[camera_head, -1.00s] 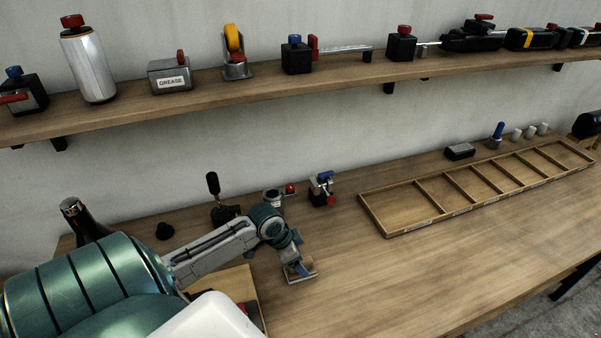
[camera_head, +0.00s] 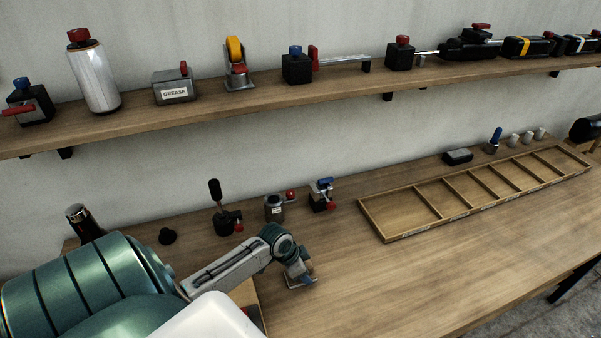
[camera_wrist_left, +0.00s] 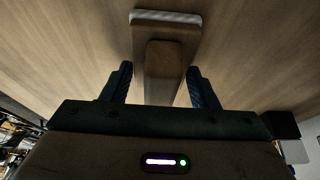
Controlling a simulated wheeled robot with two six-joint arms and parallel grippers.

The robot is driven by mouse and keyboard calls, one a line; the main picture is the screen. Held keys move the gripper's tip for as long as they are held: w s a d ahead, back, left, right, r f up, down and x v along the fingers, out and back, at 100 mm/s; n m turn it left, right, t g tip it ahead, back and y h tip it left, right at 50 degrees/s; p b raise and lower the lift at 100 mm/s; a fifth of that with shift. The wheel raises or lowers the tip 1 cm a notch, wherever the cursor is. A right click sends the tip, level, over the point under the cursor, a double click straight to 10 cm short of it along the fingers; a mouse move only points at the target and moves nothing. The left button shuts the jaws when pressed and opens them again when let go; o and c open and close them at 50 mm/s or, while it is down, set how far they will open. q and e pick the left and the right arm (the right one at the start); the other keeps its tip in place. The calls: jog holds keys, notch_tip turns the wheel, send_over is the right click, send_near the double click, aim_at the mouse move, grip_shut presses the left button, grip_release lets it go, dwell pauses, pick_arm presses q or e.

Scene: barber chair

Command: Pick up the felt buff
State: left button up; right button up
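The felt buff is a brown block with a pale strip along its far edge (camera_wrist_left: 165,18). It lies on the bench, with a narrower raised brown part in the middle. In the head view the buff (camera_head: 303,282) is small and partly hidden by my left gripper (camera_head: 296,272). In the left wrist view my left gripper (camera_wrist_left: 160,82) is open, with one dark blue finger on each side of the raised part. Gaps show between the fingers and that part. Finger height above the bench is hard to tell. My right gripper is not in view.
A long compartment tray (camera_head: 405,233) lies to the right. Small clamp devices (camera_head: 321,195), a grey jar (camera_head: 274,208) and a dark bottle (camera_head: 84,222) stand at the back. A shelf (camera_head: 210,100) with several tools runs above. The front right bench is clear.

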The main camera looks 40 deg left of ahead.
pick_arm(q)
jog(key=shift+c, duration=0.3)
jog(key=shift+r, duration=0.25)
notch_tip(320, 180, up, 8)
jog(key=b, duration=0.3)
jog(key=shift+r, duration=0.8)
jog(key=o, duration=0.4)
jog(key=shift+c, duration=1.3)
